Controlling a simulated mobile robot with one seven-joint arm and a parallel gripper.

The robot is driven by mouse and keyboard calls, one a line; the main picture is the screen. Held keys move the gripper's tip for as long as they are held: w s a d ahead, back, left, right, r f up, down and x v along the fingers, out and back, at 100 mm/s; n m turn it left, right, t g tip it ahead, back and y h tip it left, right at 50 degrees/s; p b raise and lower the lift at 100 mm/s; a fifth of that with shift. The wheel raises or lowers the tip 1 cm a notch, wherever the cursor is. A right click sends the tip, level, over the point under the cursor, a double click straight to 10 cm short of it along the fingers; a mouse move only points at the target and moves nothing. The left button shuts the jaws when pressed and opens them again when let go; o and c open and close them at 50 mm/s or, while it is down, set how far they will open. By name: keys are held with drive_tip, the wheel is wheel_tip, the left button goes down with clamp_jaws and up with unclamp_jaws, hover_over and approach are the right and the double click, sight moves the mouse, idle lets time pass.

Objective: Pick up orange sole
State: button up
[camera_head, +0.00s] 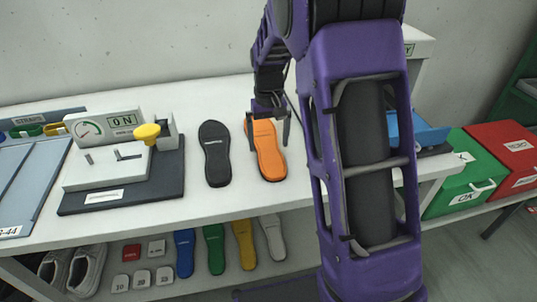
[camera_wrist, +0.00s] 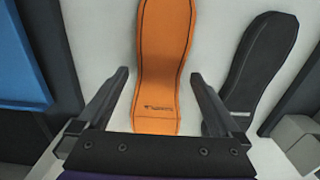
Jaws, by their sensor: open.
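The orange sole (camera_head: 267,155) lies flat on the white table, to the right of the black sole (camera_head: 214,152). My gripper (camera_head: 267,124) is over the far end of the orange sole in the head view, pointing down. In the wrist view the orange sole (camera_wrist: 163,65) runs between the two open fingers of my gripper (camera_wrist: 158,78), with one finger on each side. Nothing is held. The fingers look apart from the sole's edges; their exact height above the table is hard to tell. The black sole (camera_wrist: 252,75) lies beside the right finger in the wrist view.
A machine with a gauge and yellow knob (camera_head: 146,134) stands left on a dark base. A blue item (camera_head: 418,133) is at the right, partly behind my arm. Green (camera_head: 466,184) and red (camera_head: 508,155) boxes stand farther right. Coloured soles (camera_head: 214,247) lie on the lower shelf.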

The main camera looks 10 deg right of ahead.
wheel_tip(320, 180, down, 2)
drive_tip(key=shift+f, duration=0.15)
drive_tip(key=c, duration=1.4)
